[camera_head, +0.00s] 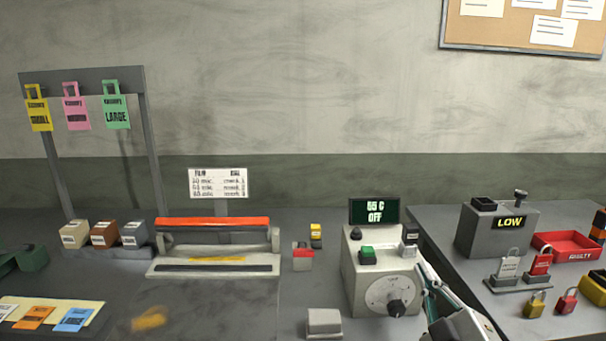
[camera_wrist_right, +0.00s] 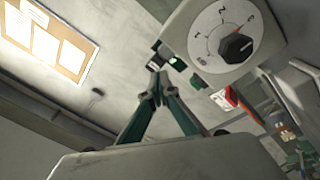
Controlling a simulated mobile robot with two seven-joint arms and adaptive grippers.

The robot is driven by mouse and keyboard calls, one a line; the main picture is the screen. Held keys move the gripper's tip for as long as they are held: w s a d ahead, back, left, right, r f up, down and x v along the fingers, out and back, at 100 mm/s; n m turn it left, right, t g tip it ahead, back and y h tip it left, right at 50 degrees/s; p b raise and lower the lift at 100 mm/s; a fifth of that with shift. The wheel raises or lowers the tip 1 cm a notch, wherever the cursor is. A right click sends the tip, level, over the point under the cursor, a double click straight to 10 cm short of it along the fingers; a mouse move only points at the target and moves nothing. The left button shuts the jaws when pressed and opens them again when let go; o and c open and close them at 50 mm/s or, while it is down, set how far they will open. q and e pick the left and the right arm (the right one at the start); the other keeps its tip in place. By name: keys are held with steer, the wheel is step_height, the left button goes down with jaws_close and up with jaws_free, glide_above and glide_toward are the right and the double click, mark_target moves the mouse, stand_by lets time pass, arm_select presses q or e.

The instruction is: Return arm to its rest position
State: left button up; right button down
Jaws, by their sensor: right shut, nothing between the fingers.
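My right gripper (camera_head: 424,270) comes in from the lower right in the head view. Its fingers are shut and empty, beside the right side of the control box (camera_head: 372,284). I cannot tell whether they touch it. In the right wrist view the shut gripper (camera_wrist_right: 157,88) points toward the wall, with the box's dial (camera_wrist_right: 236,46) beyond it to the right. The box carries a black knob (camera_head: 396,308), a green button (camera_head: 367,255) and a display (camera_head: 375,211) reading "65 C OFF". My left gripper is not in view.
A sealer with a red bar (camera_head: 213,222) stands left of the box. On the right are a grey "LOW" unit (camera_head: 494,228), a red tray (camera_head: 566,241) and several padlocks (camera_head: 536,303). A tag rack (camera_head: 152,150) stands at the left. Air above the table's middle is clear.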

steer(key=s+d+f+m+g+h, duration=0.1)
steer(key=s+d+f+g+h, duration=0.2)
steer(key=f, duration=0.5)
steer(key=s+d+f+m+g+h, duration=0.1)
steer(key=s+d+f+m+g, duration=0.15)
steer(key=s+d+f, duration=0.4)
steer(key=s+d+f+g+h, duration=0.1)
steer(key=s+d+f+g, duration=0.1)
steer(key=s+f+g, duration=0.35)
steer(key=s+d+f+g, duration=0.2)
steer(key=s+f, duration=0.4)
steer(key=f, duration=0.3)
steer(key=w+a+f+m+t+y, duration=0.1)
steer(key=a+f+m+t+y, duration=0.2)
steer(key=a+f+y, duration=0.4)
steer(key=a+f+t, duration=0.1)
steer(key=a+f, duration=0.5)
steer(key=a, duration=0.3)
steer(key=shift+w+f, duration=0.15)
steer(key=shift+f, duration=0.05)
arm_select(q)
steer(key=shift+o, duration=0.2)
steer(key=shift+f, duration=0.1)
